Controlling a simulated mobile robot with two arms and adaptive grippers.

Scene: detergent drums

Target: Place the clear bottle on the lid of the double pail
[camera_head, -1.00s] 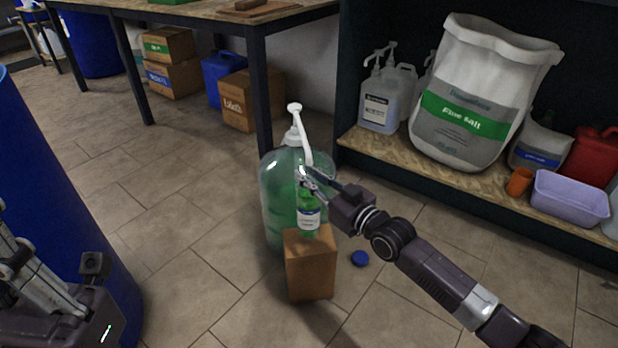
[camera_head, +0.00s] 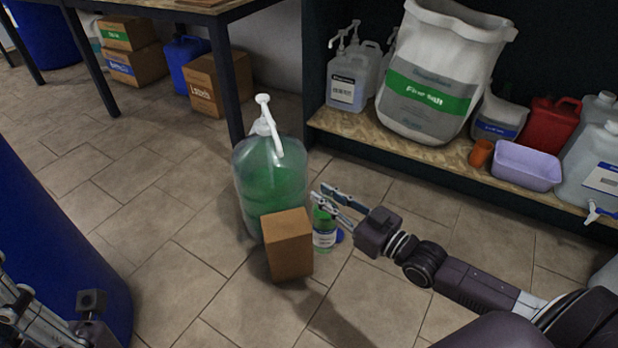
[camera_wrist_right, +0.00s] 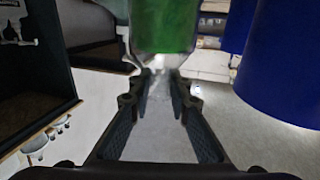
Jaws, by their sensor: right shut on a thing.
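The clear bottle (camera_head: 323,239), small, with green liquid and a white label, hangs upright from my right gripper (camera_head: 325,194) in the head view. The fingers are shut around its upper end. The bottle is right of a brown box, low over the floor; I cannot tell whether it touches the floor. In the right wrist view a clear, green-filled bottle body (camera_wrist_right: 165,25) tapers to between the fingers (camera_wrist_right: 160,85). My left gripper (camera_head: 12,312) is partly visible at the lower left; its jaws are unclear. I cannot make out a double pail.
A large green pump jug (camera_head: 272,190) stands behind the brown box (camera_head: 288,246). A blue drum (camera_head: 50,230) fills the left. A shelf (camera_head: 400,158) holds a salt sack (camera_head: 432,95) and a lilac tub (camera_head: 526,168). Floor at lower centre is clear.

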